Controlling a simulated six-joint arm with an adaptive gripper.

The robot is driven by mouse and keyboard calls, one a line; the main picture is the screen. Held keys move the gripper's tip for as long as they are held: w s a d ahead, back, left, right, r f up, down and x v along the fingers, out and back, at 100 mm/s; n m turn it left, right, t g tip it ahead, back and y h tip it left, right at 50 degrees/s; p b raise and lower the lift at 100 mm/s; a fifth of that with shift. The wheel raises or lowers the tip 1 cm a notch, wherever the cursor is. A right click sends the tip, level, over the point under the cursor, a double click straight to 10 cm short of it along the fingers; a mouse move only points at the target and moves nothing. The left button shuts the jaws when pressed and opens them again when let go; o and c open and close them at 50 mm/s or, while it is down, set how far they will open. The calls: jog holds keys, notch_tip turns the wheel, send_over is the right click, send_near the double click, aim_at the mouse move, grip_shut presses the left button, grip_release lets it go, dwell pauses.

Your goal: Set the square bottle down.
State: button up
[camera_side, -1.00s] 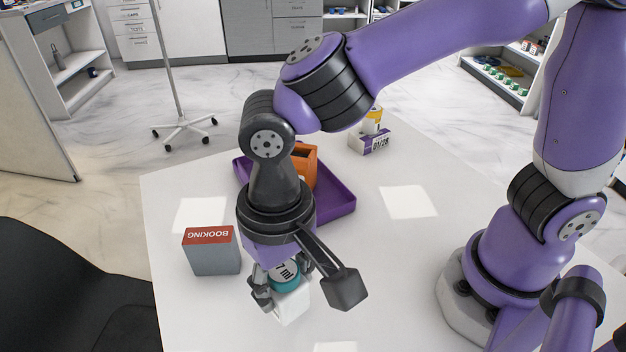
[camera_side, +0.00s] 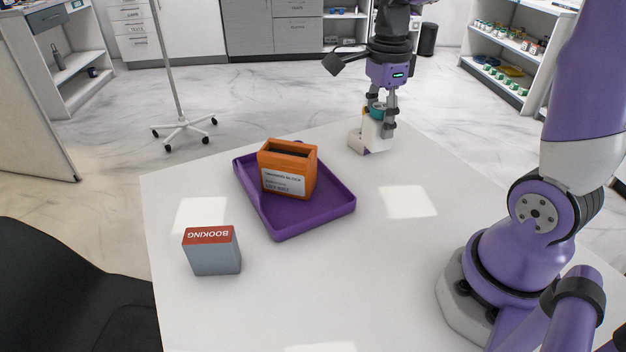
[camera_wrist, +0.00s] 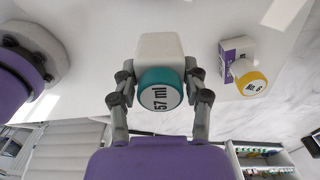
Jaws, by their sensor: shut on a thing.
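The square bottle (camera_side: 372,131) is white with a teal cap. My gripper (camera_side: 381,115) is shut on it near the far edge of the table in the side view. In the wrist view the bottle's white body (camera_wrist: 160,48) and teal cap marked "57 ml" (camera_wrist: 160,91) sit between the fingers of my gripper (camera_wrist: 160,96). The bottle looks upright. I cannot tell whether its base touches the table (camera_side: 330,270).
A white and purple item (camera_side: 355,141) with a yellow cap, clear in the wrist view (camera_wrist: 252,82), stands beside the bottle, partly hidden in the side view. A purple tray (camera_side: 335,207) holds an orange block (camera_side: 288,165). A grey-red "BOOKING" box (camera_side: 213,255) stands front left.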

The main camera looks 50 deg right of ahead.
jog(key=shift+s+d+f+m, duration=0.55)
jog(key=shift+s+d+f, duration=0.4)
jog(key=shift+d+f, duration=1.25)
jog(key=shift+s+d+f+m, duration=0.5)
jog(key=shift+s+d+f, duration=0.75)
jog(key=shift+d, duration=1.6)
jog(key=shift+s+d+f+m, duration=0.65)
jog(key=shift+d+f, duration=1.35)
jog(key=shift+d, duration=0.55)
jog(key=shift+f, duration=0.1)
jog(key=o, duration=1.2)
jog(key=shift+c, duration=0.2)
